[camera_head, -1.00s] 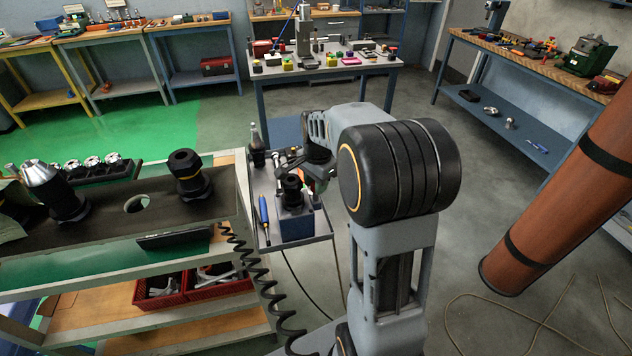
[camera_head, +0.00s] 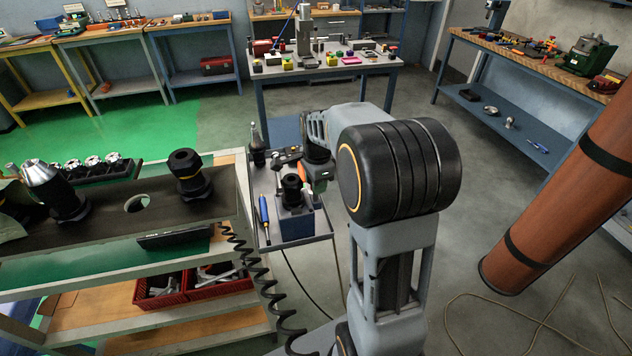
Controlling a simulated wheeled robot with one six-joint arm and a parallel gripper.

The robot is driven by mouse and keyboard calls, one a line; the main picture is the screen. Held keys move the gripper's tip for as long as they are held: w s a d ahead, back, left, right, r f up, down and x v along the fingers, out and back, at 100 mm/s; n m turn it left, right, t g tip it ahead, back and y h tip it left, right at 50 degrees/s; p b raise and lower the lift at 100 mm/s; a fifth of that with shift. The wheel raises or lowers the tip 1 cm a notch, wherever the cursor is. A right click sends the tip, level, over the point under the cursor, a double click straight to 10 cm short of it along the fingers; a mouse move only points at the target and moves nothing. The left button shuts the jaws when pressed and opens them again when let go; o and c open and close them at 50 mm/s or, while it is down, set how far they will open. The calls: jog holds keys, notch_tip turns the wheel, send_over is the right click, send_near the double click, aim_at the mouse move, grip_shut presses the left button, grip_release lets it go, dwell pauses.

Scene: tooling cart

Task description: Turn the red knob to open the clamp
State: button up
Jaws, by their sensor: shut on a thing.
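The clamp is a blue block (camera_head: 296,226) with a black round tool holder (camera_head: 291,187) on top, on the small side shelf of the cart. My gripper (camera_head: 307,182) is at the right and rear of the clamp, at the end of my arm, small and partly hidden. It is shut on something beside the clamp. A red-orange patch shows at the jaws, and I take it to be the red knob, but the knob's outline and turn angle are not clear. Whether the clamp is open or shut cannot be seen.
A blue screwdriver (camera_head: 264,216) lies on the shelf (camera_head: 310,236) left of the clamp. A dark bottle-like tool (camera_head: 257,152) stands behind it. The cart top with a black holder (camera_head: 188,175) is left. A coiled black cable (camera_head: 245,262) hangs below.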

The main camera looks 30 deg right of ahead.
jog(key=shift+r, duration=0.1)
jog(key=o, duration=0.6)
jog(key=r, duration=1.3)
jog(key=shift+s+r, duration=0.35)
jog(key=shift+r, duration=0.05)
jog(key=shift+s+a+f+n+t, duration=0.55)
jog(key=shift+s+a+f+n, duration=0.95)
jog(key=shift+s+n, duration=1.3)
jog(key=shift+s+a+f+n+t, duration=0.6)
jog(key=shift+s+a+f+n, duration=0.85)
jog(key=shift+s+n, duration=1.35)
jog(key=shift+s+a+f+n+t, duration=0.55)
jog(key=shift+s+a+f+n, duration=1.25)
jog(key=shift+n, duration=1.7)
